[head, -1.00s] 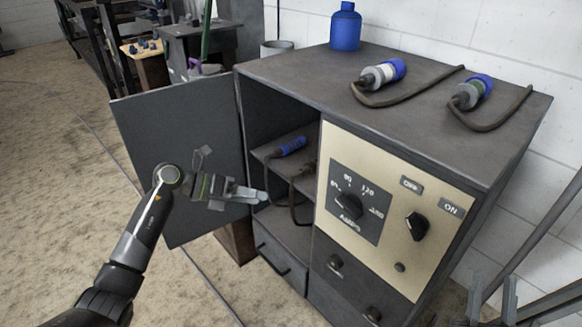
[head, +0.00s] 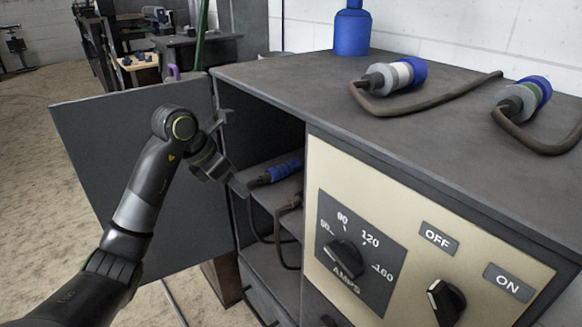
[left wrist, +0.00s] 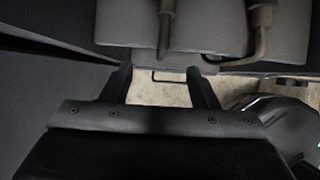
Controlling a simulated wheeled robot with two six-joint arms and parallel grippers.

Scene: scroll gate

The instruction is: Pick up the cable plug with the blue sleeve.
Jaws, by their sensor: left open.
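The cable plug with the blue sleeve (head: 284,172) lies on the upper shelf inside the open cabinet, its dark cable hanging over the shelf's front edge. My left gripper (head: 238,187) is open and empty at the cabinet opening, just left of the plug and apart from it. In the left wrist view its two fingers (left wrist: 160,84) are spread, with the shelf edge (left wrist: 120,30) and two hanging cables (left wrist: 166,28) beyond them. The plug itself does not show in that view. My right gripper is not in view.
The open cabinet door (head: 90,150) stands behind my left arm. A second cable (head: 286,206) runs over the shelf, partly hidden by the dial panel (head: 400,210).

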